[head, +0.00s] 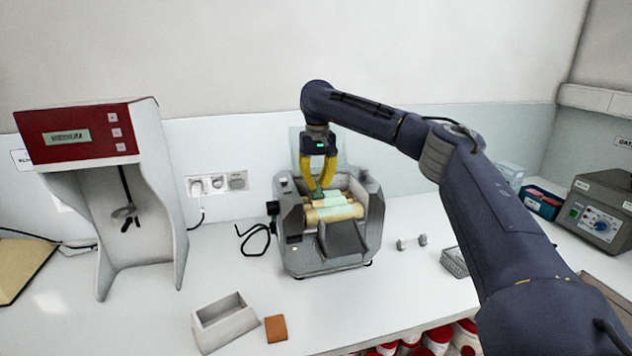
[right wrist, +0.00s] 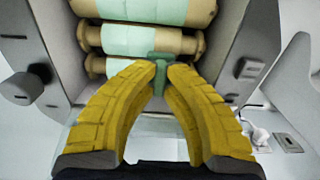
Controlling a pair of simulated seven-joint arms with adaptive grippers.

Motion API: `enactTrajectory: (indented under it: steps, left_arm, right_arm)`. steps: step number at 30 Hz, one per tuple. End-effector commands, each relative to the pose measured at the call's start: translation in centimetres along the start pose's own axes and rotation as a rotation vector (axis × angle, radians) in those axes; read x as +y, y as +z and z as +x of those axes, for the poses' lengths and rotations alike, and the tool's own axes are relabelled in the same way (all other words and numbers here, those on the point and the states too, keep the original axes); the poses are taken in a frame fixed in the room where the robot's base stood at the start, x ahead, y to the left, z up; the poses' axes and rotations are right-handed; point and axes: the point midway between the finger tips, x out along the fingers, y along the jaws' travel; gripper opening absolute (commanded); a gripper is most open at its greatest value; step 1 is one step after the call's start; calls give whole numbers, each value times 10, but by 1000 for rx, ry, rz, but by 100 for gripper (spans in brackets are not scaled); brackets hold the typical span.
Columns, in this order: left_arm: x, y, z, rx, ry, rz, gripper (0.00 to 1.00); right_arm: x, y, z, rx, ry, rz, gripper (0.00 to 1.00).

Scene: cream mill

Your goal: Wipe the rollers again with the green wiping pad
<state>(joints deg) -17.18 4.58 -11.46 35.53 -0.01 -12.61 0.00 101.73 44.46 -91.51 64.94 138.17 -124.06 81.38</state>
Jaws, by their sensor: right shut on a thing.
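My right gripper (head: 319,184) has yellow fingers and reaches down over the back of the grey mill (head: 293,240). It is shut on the green wiping pad (head: 318,193), a small green piece at its fingertips. In the right wrist view the pad (right wrist: 161,71) sits between the two fingertips, at the edge of the nearest roller. The rollers (head: 337,213) are tan with pale mint-green cream over their middles. In the right wrist view several rollers (right wrist: 149,42) lie side by side. Whether the pad touches a roller is hard to tell. My left gripper is not in view.
A red-topped stirrer stand (head: 75,134) is on the left. A grey open box (head: 224,322) and an orange-brown block (head: 276,328) lie in front. Two small grey pieces (head: 412,243) and a wire basket (head: 454,262) are right of the mill.

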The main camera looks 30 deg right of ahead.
Motion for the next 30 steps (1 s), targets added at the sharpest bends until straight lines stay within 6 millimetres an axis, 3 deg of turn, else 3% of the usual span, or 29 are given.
enactTrajectory:
  steps: [30]
  left_arm:
    - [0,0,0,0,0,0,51]
  right_arm:
    - [0,50,0,0,0,-1,0]
